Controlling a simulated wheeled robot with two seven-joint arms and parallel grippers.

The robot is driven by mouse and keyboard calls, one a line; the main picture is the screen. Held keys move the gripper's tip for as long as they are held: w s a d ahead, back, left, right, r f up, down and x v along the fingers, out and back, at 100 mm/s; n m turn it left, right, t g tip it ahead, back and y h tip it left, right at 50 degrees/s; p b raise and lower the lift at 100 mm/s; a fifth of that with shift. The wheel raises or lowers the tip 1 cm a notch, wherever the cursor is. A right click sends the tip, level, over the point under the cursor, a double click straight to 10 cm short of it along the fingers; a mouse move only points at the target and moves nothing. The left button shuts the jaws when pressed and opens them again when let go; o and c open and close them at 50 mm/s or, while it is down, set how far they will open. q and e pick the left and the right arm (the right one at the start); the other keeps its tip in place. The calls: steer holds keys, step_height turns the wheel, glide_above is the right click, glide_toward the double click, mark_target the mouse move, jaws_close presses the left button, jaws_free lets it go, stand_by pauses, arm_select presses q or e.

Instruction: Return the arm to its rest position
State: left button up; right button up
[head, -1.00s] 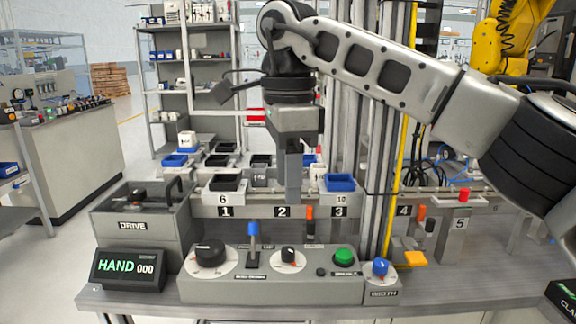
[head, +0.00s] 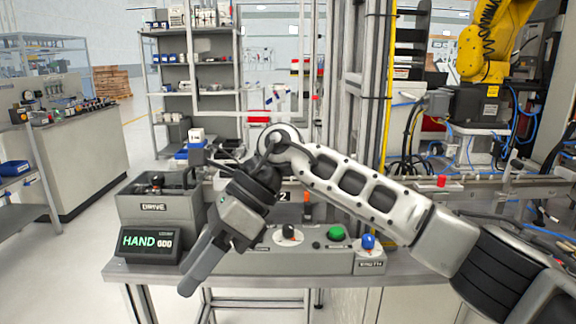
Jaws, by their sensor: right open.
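My right arm (head: 352,184) comes in from the right and reaches across the front of the control bench. My right gripper (head: 190,286) points down and to the left, in front of the bench's front edge. It is open, and nothing shows between its fingers. The fingers overlap in this view, so the gap is hard to see. My left gripper is not in view.
The bench top (head: 400,266) carries a DRIVE box (head: 150,207), a HAND display (head: 150,243), a green button (head: 335,233) and a blue knob (head: 368,241). My arm hides part of the panel. A yellow robot arm (head: 484,50) stands at the back right. Floor at the front left is clear.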

steer(key=s+a+m+g+y, duration=0.3)
steer(key=s+a+y, duration=0.1)
steer(key=y, duration=0.2)
steer(key=w+d+f+m+t+y, duration=0.15)
steer(key=d+m+t, duration=0.35)
steer(key=m+t, duration=0.55)
steer(key=w+d+f+m+t, duration=0.35)
steer(key=m+t, duration=0.35)
steer(key=m, duration=0.7)
steer(key=w+d+f+m+t, duration=0.2)
steer(key=d+m+t, duration=0.3)
steer(key=m+t, duration=0.5)
steer(key=s+d+f+m+g+h, duration=0.3)
steer(key=s+d+f+m+h, duration=0.1)
steer(key=f, duration=0.3)
steer(key=s+d+f+m+g+h+p, duration=0.1)
steer(key=s+d+f+m+g+h, duration=0.1)
steer(key=s+d+f+m, duration=0.4)
steer(key=s+d+f+m+g+h, duration=0.3)
steer(key=s+d+f+m+h, duration=0.2)
steer(key=f, duration=0.5)
steer(key=shift+s+d+m+g+h, duration=0.2)
steer(key=shift+d+m+g+h, duration=0.15)
steer(key=shift+d+m, duration=0.45)
steer(key=shift+a, duration=0.15)
